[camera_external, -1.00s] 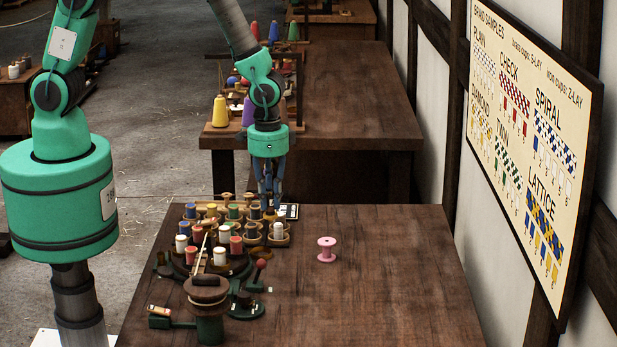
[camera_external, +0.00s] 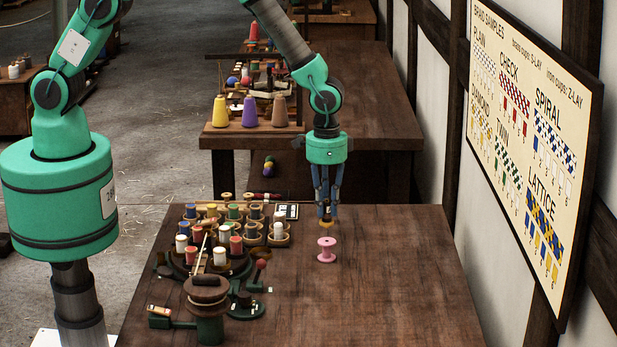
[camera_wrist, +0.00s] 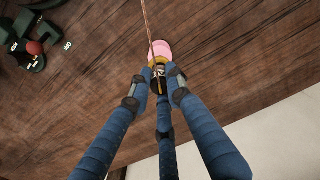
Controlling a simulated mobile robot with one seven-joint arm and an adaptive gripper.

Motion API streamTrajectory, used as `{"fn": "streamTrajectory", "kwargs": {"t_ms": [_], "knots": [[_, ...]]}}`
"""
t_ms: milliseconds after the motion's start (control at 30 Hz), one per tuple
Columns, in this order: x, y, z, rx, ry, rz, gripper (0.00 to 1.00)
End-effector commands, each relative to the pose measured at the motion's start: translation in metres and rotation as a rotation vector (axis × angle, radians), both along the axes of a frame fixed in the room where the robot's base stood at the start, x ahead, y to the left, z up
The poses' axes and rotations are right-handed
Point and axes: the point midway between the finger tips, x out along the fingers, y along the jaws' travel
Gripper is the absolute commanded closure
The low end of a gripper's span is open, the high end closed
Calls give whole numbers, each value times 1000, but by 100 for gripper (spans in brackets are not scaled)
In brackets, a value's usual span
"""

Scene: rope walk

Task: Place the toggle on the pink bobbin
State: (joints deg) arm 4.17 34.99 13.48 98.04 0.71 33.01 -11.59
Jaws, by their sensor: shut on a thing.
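The pink bobbin (camera_external: 326,250) stands upright on the bare part of the near table. In the wrist view its pink top (camera_wrist: 159,48) shows partly, just beyond the fingertips. My gripper (camera_external: 326,212) is shut on a small dark and yellow piece, which I take to be the toggle (camera_external: 326,223). The toggle is above the bobbin, with a small gap seeming to show between them. In the wrist view the toggle (camera_wrist: 158,64) sits between the blue fingers and covers part of the bobbin. A thin cord runs up across the picture there.
Several thread spools (camera_external: 235,228) crowd the table's left side, around a dark round stand (camera_external: 207,290). The near table (camera_external: 390,280) is clear right of the bobbin. A second table (camera_external: 350,110) with yellow, purple and brown cones stands behind. A sample board (camera_external: 530,140) hangs on the right wall.

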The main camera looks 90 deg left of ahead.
Motion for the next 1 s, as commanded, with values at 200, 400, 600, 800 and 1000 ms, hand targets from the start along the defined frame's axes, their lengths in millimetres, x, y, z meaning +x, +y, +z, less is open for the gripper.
{"fn": "streamTrajectory", "kwargs": {"t_ms": [200, 400, 600, 800, 1000], "knots": [[2, 0, 0, 0, -1, 0, 100], [2, 0, -2, 0, 0, 0, 100], [1, 0, -19, 0, 1, 0, 100], [2, 0, -34, 0, 0, 0, 100], [2, 0, -35, 0, -1, 0, 100]]}}
